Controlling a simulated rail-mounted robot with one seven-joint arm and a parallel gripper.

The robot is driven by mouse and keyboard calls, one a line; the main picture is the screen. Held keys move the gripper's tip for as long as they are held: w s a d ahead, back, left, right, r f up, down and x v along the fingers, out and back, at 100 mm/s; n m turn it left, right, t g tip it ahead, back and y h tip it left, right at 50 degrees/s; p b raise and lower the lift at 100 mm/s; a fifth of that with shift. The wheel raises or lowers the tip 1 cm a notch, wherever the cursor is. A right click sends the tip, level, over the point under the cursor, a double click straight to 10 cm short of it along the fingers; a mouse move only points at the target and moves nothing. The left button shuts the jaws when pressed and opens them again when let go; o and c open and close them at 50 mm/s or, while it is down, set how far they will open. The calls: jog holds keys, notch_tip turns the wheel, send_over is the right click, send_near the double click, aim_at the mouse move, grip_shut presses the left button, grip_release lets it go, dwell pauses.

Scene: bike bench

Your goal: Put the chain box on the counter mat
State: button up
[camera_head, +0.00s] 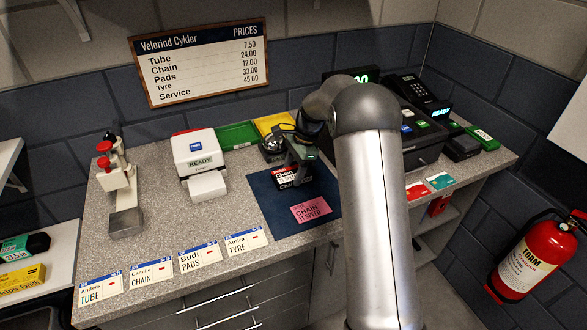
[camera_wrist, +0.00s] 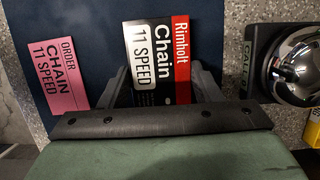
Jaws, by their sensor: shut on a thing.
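The chain box (camera_wrist: 160,52) is a small black, white and red box reading "Rimholt Chain 11 SPEED". In the wrist view it sits between the two fingers of my gripper (camera_wrist: 165,85), which is shut on it. In the head view the chain box (camera_head: 287,177) shows under my gripper (camera_head: 296,168), over the dark blue counter mat (camera_head: 266,203). The mat (camera_wrist: 95,20) also lies behind the box in the wrist view. I cannot tell whether the box touches the mat. A pink order card (camera_head: 311,210) reading "CHAIN 11 SPEED" lies on the mat, beside the box.
A chrome call bell (camera_head: 271,147) stands just behind the mat. A white printer (camera_head: 199,160) and green and yellow trays (camera_head: 238,135) are to the left and back. Name cards (camera_head: 151,274) line the front edge. A till (camera_head: 415,140) stands right, partly behind my arm.

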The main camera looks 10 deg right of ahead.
jog(key=shift+f, duration=0.1)
jog(key=o, duration=1.2)
jog(key=s+b+v, duration=0.1)
jog(key=v, duration=1.1)
jog(key=s+a+r+n+h, duration=0.15)
jog(key=s+n, duration=0.25)
jog(key=s, duration=0.4)
jog(key=s+a+r+n, duration=0.2)
jog(key=s+n, duration=0.2)
jog(key=s, duration=0.5)
jog(key=s+f+n, duration=0.2)
jog(key=s, duration=0.4)
jog(key=s+f+n+h, duration=0.1)
jog(key=s+f+n, duration=0.1)
jog(key=s, duration=0.5)
jog(key=s+a+f+n+t+h, duration=0.1)
jog(key=s+f+n, duration=0.1)
jog(key=s+n, duration=0.2)
jog(key=shift+s+f, duration=0.2)
jog(key=shift+s, duration=1.3)
